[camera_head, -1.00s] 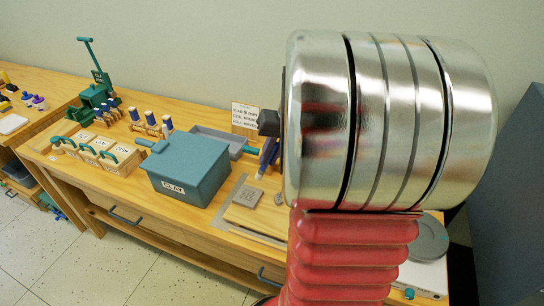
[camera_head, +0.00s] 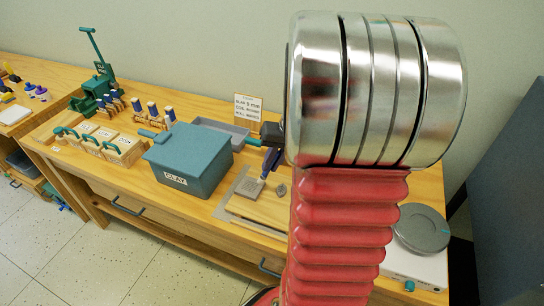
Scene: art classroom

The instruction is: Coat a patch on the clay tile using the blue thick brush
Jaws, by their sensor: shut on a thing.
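The grey-brown clay tile (camera_head: 249,189) lies flat on a pale wooden board (camera_head: 262,208) on the workbench. My gripper (camera_head: 272,146) shows as a small dark shape left of my large metal wrist, above and slightly right of the tile. It is shut on the blue thick brush (camera_head: 269,160), which hangs down with its pale tip close to the tile's upper right corner. I cannot tell whether the tip touches the tile. My wrist hides part of the gripper.
A grey tray (camera_head: 222,130) and a sign (camera_head: 248,107) are behind. A small grey lump (camera_head: 281,189) lies right of the tile. A grey wheel (camera_head: 421,230) is at the right.

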